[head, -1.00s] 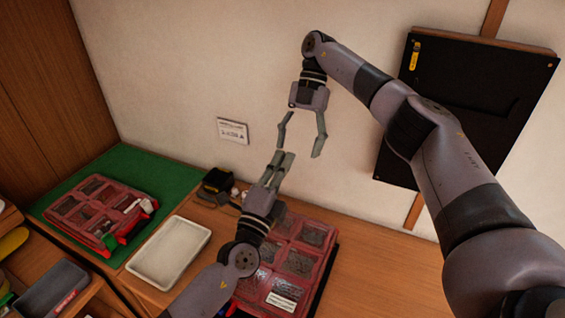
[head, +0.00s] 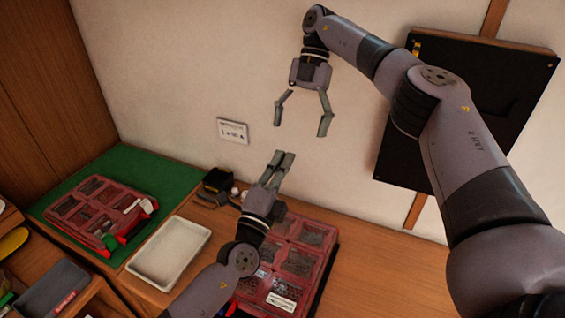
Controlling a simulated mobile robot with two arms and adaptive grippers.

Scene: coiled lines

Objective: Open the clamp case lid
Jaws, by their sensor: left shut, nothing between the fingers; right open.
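Two red cases with clear compartmented lids are in view, and I cannot tell which one is the clamp case. One red case (head: 88,211) lies on the green mat at the left, with red latches at its front and its lid down. The other red case (head: 301,262) lies on the wooden bench, partly hidden behind my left arm; its lid looks down. My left gripper (head: 281,156) is shut and empty, above the back edge of the bench case. My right gripper (head: 301,129) is open and empty, higher up in front of the wall, touching nothing.
A white tray (head: 168,252) sits between the two cases. A small black device (head: 217,184) stands at the wall, left of my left gripper. A grey bin (head: 53,287) is at lower left. A black panel (head: 478,108) hangs on the wall behind my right arm.

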